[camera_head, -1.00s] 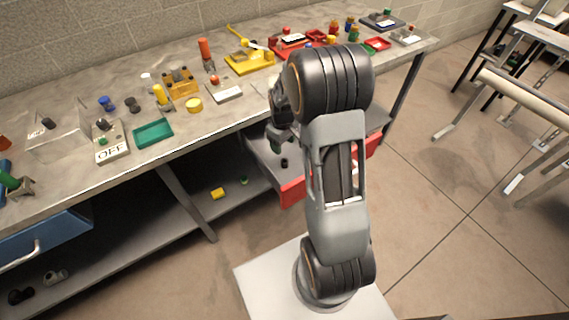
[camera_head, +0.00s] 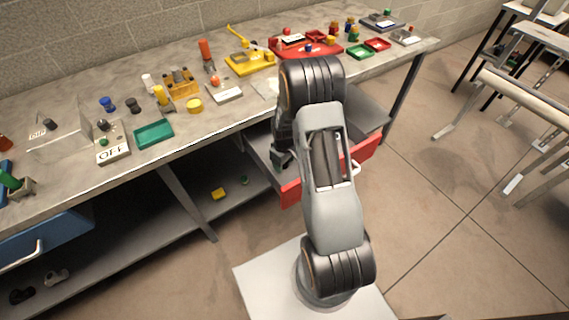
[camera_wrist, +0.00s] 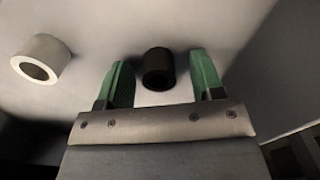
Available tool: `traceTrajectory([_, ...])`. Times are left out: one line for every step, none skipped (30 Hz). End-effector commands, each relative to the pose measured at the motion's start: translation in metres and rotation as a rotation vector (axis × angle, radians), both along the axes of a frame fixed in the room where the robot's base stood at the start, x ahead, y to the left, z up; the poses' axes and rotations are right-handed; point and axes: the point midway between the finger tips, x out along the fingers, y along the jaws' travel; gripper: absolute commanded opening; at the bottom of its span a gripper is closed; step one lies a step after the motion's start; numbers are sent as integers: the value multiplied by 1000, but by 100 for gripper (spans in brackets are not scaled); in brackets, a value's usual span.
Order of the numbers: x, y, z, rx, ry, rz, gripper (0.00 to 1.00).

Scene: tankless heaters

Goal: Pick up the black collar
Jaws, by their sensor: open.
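The black collar (camera_wrist: 158,69) is a short dark ring in the wrist view. It sits on the light floor of the open drawer, between the tips of my gripper's two green fingers. My gripper (camera_wrist: 160,82) is open, with a finger on each side of the collar and a visible gap to both. In the head view my gripper (camera_head: 280,160) is down inside the open red-fronted drawer (camera_head: 290,192), and my arm hides much of it. The collar cannot be made out in the head view.
A white collar (camera_wrist: 41,60) lies to the left in the drawer. The drawer's walls stand close around my gripper. The workbench (camera_head: 225,112) above holds several objects, including a green tray (camera_head: 153,134) and a yellow tray (camera_head: 250,63).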

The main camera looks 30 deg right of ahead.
Motion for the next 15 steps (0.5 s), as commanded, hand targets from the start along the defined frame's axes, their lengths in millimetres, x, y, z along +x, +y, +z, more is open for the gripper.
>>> traceTrajectory([0,0,-1,0,0,0,61])
traceTrajectory([0,0,-1,0,0,0,61])
traceTrajectory([0,0,-1,0,0,0,61])
traceTrajectory([0,0,-1,0,0,0,61])
traceTrajectory([0,0,-1,0,0,0,61])
traceTrajectory([0,0,-1,0,0,0,61])
traceTrajectory([0,0,-1,0,0,0,59])
traceTrajectory([0,0,0,0,0,0,56])
traceTrajectory([0,0,0,0,0,0,52])
traceTrajectory([0,0,0,0,0,0,50])
traceTrajectory([0,0,0,0,0,0,47])
traceTrajectory([0,0,0,0,0,0,43])
traceTrajectory([0,0,0,0,0,0,40])
traceTrajectory([0,0,0,0,0,0,37])
traceTrajectory([0,0,0,0,0,0,33])
